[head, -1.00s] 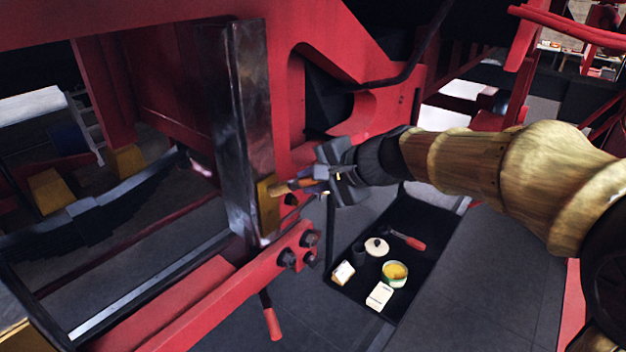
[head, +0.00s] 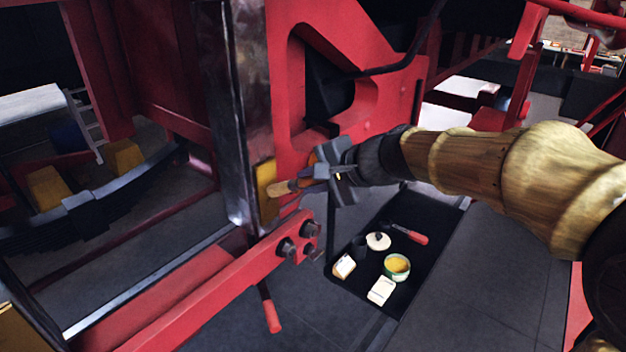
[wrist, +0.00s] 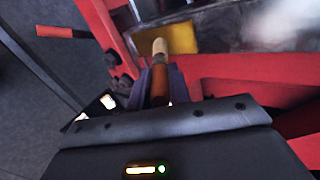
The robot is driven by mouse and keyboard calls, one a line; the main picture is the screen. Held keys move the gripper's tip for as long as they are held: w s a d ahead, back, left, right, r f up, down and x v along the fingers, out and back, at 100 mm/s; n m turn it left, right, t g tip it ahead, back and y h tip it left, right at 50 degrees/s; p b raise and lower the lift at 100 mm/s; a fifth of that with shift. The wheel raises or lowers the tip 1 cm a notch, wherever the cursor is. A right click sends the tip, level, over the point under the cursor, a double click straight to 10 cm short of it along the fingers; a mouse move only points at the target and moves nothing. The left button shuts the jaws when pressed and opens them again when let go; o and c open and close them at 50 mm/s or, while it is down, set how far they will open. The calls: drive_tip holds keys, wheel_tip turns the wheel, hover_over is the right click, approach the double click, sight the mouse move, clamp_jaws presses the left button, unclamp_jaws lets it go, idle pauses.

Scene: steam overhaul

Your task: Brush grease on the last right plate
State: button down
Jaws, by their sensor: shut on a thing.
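A tall dark steel plate (head: 256,90) stands upright against the red frame. At its lower end is a yellow patch (head: 265,190), which also shows in the wrist view (wrist: 183,40). My gripper (head: 322,172) is shut on a brush with an orange-brown handle and pale tip (head: 283,188). In the wrist view the brush (wrist: 160,75) points away from the jaws, its tip over the edge of the yellow patch. The tip appears at or very near the yellow surface; contact cannot be told. An open tin with yellow contents (head: 396,268) stands on the black tray (head: 440,215).
The tray also holds a pale round lid (head: 378,241), white blocks (head: 381,290) and a red-handled tool (head: 410,234). A red bar with dark bolts (head: 287,248) juts out below the plate. Another red handle (head: 271,315) hangs beneath it. Floor right of the tray is clear.

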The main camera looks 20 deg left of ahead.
drive_tip(key=shift+f, duration=0.45)
drive_tip(key=shift+f+b, duration=0.1)
drive_tip(key=shift+b, duration=0.2)
drive_tip(key=shift+f+b, duration=1.85)
drive_tip(key=shift+b, duration=0.15)
wheel_tip(320, 180, down, 4)
drive_tip(key=b, duration=0.4)
